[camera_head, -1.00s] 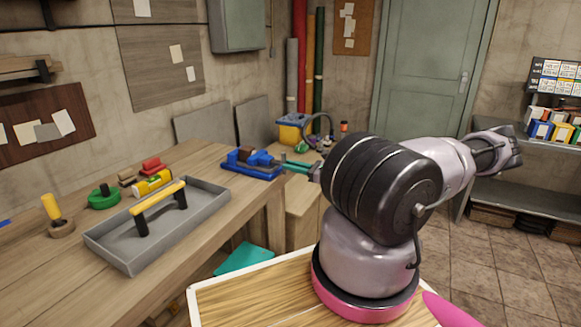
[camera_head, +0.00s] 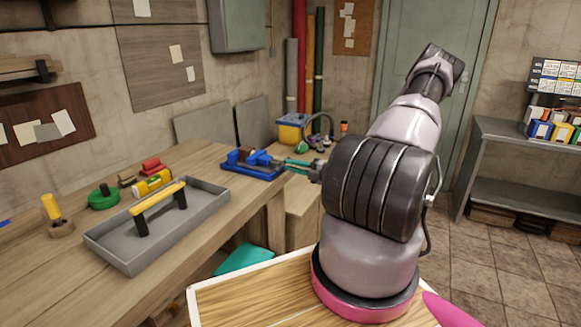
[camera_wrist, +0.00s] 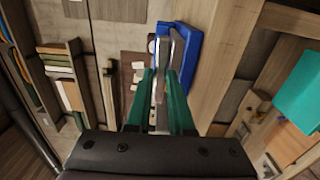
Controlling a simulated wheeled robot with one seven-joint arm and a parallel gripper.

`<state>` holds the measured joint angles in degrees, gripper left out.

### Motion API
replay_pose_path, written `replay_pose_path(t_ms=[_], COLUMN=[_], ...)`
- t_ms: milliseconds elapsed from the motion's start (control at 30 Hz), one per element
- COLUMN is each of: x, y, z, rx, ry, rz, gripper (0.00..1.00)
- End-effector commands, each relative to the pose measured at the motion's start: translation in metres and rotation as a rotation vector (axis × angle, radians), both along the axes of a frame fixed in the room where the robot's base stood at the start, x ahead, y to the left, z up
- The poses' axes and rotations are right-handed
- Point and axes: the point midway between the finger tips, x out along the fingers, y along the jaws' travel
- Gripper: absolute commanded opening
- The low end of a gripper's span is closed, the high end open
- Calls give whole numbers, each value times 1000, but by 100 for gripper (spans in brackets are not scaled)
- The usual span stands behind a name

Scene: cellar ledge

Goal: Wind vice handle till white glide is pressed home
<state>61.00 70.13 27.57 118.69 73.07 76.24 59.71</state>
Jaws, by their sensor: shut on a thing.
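The blue vice (camera_head: 252,168) sits on the right end of the wooden bench, with a brown block (camera_head: 244,154) at its jaws. In the wrist view the vice (camera_wrist: 186,55) is seen past my fingertips. My gripper (camera_head: 288,163), with green fingers, reaches in from the right at the vice's handle end. In the wrist view my gripper (camera_wrist: 160,84) is shut on a thin grey bar, the vice handle (camera_wrist: 161,62), between its two green fingers. I cannot make out the white glide; it is too small or hidden.
A grey tray (camera_head: 110,250) with a yellow-handled tool (camera_head: 160,197) stands on the bench to the left. A yellow level (camera_head: 152,183) and green ring (camera_head: 104,200) lie behind it. A blue-and-yellow box (camera_head: 293,130) stands beyond the vice. Open floor lies to the right.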

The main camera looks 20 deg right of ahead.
Motion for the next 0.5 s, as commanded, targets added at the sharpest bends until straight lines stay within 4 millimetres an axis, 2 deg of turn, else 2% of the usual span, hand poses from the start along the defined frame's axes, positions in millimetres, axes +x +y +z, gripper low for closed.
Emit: replay_pose_path(t_ms=[100, 133, 167, 500], x=[-1, -1, -1, -3], y=[-2, -2, -2, -2], z=[-1, -1, -1, -1], rx=[-4, -4, -5, -6], ry=[2, 2, 1, -1], rz=[-2, -2, -2, 0], gripper=[0, 31, 35, 35])
